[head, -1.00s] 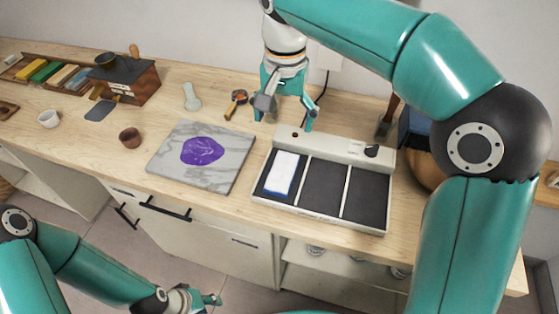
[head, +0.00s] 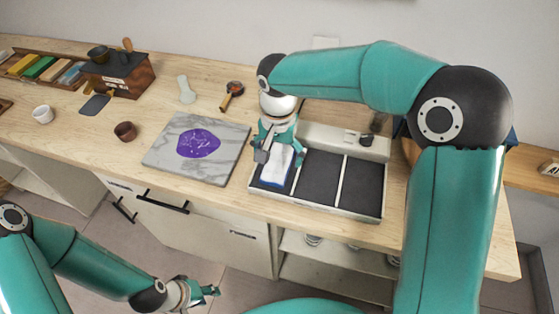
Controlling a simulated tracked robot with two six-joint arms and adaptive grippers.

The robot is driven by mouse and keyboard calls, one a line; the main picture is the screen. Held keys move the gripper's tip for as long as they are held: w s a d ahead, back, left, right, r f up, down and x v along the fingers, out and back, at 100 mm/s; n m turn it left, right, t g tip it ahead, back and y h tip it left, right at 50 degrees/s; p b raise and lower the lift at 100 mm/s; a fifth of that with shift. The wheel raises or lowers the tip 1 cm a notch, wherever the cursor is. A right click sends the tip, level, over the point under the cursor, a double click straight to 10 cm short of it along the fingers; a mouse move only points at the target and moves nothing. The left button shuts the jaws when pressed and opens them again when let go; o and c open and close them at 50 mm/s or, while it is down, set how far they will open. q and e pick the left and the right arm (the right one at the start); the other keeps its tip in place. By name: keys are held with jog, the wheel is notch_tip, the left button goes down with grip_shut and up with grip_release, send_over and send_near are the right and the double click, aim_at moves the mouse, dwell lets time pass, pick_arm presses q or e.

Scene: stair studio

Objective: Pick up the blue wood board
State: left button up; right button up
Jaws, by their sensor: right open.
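A flat white piece with blue along its edge (head: 277,172) lies in the left compartment of the grey tray unit (head: 316,212). I cannot tell whether it is the blue wood board. My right gripper (head: 281,157) is open above its back end, pointing down; contact cannot be told. A blue-grey slab (head: 72,74) lies at the right end of a row of coloured slabs in a wooden rack (head: 30,52), far left. My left gripper (head: 206,294) hangs low in front of the counter, away from these things; its jaw state is unclear.
A marble slab (head: 223,160) with a purple patch lies left of the tray unit. The tray unit's other two compartments look empty.

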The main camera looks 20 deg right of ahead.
jog(key=shift+f, duration=0.95)
jog(key=shift+c, duration=0.3)
jog(key=c, duration=1.3)
jog(key=shift+r, duration=0.1)
